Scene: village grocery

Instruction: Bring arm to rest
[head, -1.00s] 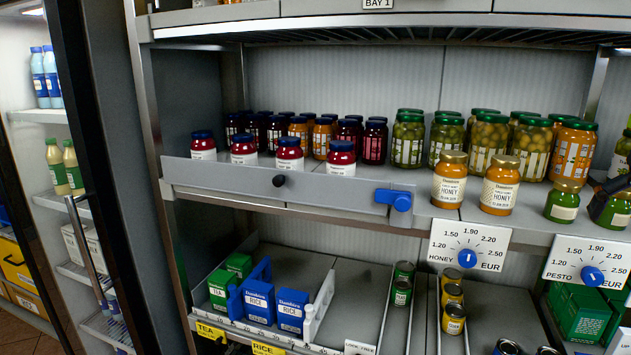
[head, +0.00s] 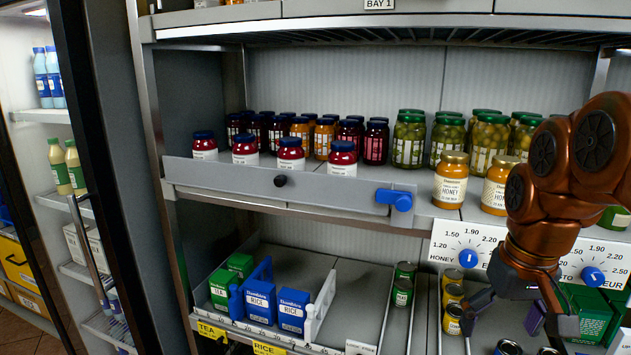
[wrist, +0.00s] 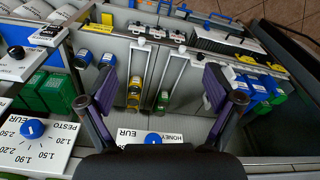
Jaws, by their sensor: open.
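My gripper (head: 520,315) is in the right part of the head view, at the end of my copper-coloured arm. It hangs in front of the lower shelf, below the honey and pesto price dials. In the wrist view my gripper (wrist: 160,105) has its two fingers wide apart with nothing between them. Past the fingers lie the lower shelf lanes with small yellow and green cans (wrist: 134,92). My arm hides part of the upper shelf's right end and part of the price cards.
Honey jars (head: 450,180) stand on the upper shelf close to my arm. The honey dial card (head: 467,246) and pesto dial (head: 593,276) are beside my gripper. Rice boxes (head: 260,300) stand lower left. A blue-knobbed front bar (head: 290,180) edges the jam jars.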

